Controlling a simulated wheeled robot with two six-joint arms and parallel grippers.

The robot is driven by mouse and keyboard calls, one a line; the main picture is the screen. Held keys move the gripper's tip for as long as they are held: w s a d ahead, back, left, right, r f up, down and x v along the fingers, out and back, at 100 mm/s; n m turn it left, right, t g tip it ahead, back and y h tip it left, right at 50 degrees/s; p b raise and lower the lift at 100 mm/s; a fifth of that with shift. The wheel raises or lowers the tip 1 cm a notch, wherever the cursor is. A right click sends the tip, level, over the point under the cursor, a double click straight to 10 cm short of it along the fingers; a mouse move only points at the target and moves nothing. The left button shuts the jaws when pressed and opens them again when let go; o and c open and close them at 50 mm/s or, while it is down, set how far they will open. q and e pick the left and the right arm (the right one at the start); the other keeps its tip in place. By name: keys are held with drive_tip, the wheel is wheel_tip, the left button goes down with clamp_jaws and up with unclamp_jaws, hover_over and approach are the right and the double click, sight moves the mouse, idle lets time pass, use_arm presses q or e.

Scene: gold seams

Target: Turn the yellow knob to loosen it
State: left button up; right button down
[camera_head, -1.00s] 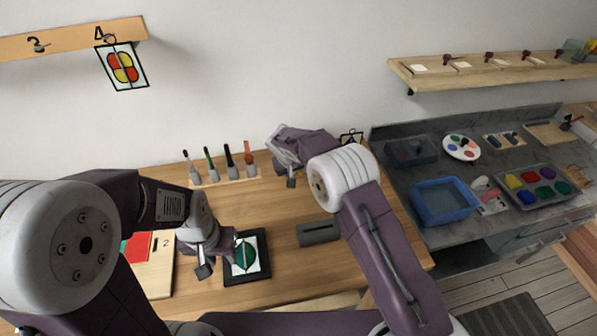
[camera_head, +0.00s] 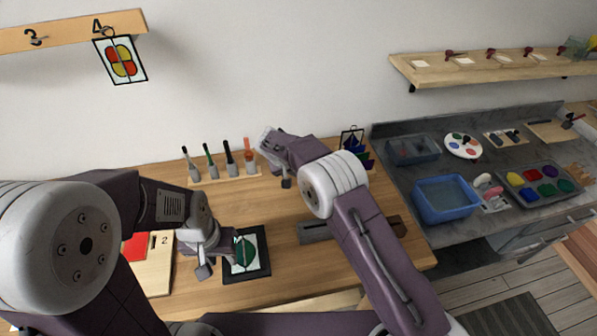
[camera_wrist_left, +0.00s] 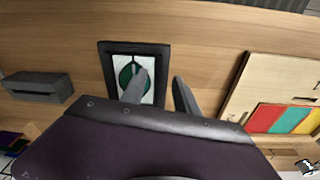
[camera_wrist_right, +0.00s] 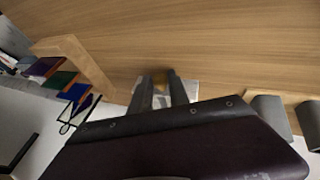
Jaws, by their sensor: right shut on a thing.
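The yellow knob (camera_wrist_right: 164,76) shows small and dark gold between the fingertips of my right gripper (camera_wrist_right: 160,86) in the right wrist view. A pale metal base (camera_wrist_right: 192,90) shows beside and under the fingers. The right gripper is shut on the knob; the fingers partly hide it. In the head view my right arm hides the knob.
A rack of several upright tools (camera_head: 225,177) stands at the back of the table. A grey slotted block (camera_head: 314,232) lies right of the leaf panel. A wooden holder with coloured pieces (camera_wrist_right: 82,60) stands near the right gripper. A board with coloured panels (camera_wrist_left: 270,95) lies by the left gripper.

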drive_tip(key=c, duration=1.2)
unclamp_jaws()
drive_tip(key=shift+c, duration=0.2)
